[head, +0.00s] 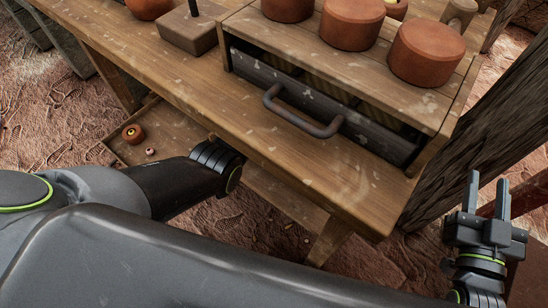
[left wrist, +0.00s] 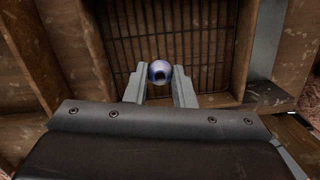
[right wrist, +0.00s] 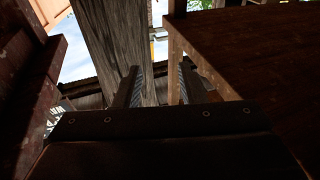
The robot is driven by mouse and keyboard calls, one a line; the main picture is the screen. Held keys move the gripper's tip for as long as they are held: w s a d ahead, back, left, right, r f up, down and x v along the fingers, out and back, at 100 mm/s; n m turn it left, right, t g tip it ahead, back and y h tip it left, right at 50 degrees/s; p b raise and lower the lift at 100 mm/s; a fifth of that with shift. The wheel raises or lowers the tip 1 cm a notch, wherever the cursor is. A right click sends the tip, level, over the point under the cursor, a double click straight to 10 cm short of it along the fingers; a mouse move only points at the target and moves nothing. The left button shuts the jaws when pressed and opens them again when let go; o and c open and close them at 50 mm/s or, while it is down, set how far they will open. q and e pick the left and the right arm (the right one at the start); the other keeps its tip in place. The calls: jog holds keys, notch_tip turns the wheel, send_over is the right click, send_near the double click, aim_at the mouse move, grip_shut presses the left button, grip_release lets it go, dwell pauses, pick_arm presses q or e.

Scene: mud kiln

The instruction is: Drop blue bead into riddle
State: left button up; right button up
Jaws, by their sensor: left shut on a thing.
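The shiny blue bead (left wrist: 160,72), with a dark hole facing the camera, sits between the fingertips of my left gripper (left wrist: 159,84) in the left wrist view. The gripper is shut on it. Behind the bead is a wooden-framed grid of thin dark bars, which looks like the riddle (left wrist: 205,42). The bead overlaps the grid in that view; the gap between them cannot be told. In the head view my left gripper is hidden below the table edge. My right gripper (head: 488,192) is open and empty, right of the table; its fingers also show in the right wrist view (right wrist: 157,80).
The wooden table (head: 330,175) has a dark drawer (head: 290,85) with a metal handle and several clay pots (head: 425,55) on top. A low wooden tray (head: 165,143) at left holds a small round pot (head: 132,133) and a tiny bead (head: 151,151). A thick post (head: 470,120) stands at right.

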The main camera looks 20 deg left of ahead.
pick_arm(q)
jog(key=shift+f+b, duration=0.35)
jog(key=shift+f, duration=0.05)
pick_arm(e)
notch_tip(320, 180, up, 7)
jog(key=s+a+n+t+y, duration=0.1)
jog(key=t, duration=0.3)
jog(key=shift+s+f+n+t, duration=0.2)
jog(key=shift+s+n+t, duration=0.1)
jog(key=shift+s, duration=0.1)
pick_arm(q)
jog(key=o, duration=1)
pick_arm(e)
jog(key=shift+w+f, duration=0.1)
